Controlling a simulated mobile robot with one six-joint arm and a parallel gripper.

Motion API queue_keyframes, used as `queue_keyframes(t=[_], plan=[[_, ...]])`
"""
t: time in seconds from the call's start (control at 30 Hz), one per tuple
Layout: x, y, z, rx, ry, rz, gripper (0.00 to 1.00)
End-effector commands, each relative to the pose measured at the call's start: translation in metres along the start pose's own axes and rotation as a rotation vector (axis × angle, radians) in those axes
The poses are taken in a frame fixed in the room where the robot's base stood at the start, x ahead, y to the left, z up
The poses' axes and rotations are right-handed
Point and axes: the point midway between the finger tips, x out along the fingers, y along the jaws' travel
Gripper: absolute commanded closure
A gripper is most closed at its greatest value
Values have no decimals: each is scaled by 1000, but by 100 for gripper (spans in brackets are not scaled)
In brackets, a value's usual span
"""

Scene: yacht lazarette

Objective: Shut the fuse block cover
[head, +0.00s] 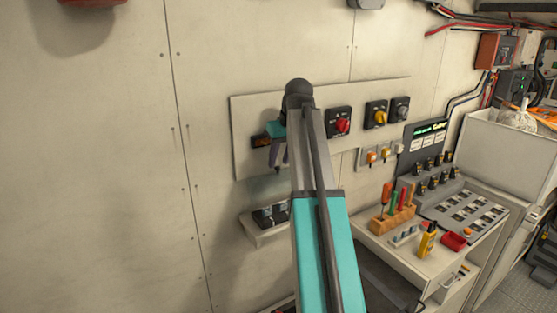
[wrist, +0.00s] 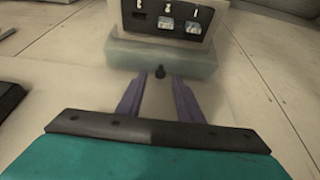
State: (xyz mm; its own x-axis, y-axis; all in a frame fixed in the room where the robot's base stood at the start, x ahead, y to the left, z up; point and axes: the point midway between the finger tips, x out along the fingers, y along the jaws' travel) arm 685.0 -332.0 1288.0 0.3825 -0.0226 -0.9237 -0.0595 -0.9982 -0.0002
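The fuse block (head: 270,214) sits on a pale shelf-like base low on the wall, with a dark face. In the wrist view the block (wrist: 172,20) shows several fuse slots, uncovered. Its translucent greenish cover (wrist: 185,58) stands open beside the block face; it is faint in the head view (head: 268,188). A small black knob (wrist: 160,72) sticks out of the cover. My gripper (wrist: 158,82) is open and empty, its two purple fingers on either side of the knob's line. In the head view my gripper (head: 279,165) points down just above the cover, partly hidden by my arm.
A wall panel (head: 243,130) with rotary switches (head: 340,122) is behind my arm. The wall to the left is bare.

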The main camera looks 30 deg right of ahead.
Motion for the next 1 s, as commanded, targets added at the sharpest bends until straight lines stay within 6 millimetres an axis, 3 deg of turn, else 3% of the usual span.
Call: queue_keyframes(t=[0.2,0.57,0.6,0.8,1.0], plan=[[13,-1,0,-1,0,0,67],[17,-1,0,-2,0,-1,67],[17,-1,0,-2,0,-1,68],[17,-1,0,-2,0,-1,100],[17,-1,0,-2,0,-1,100]])
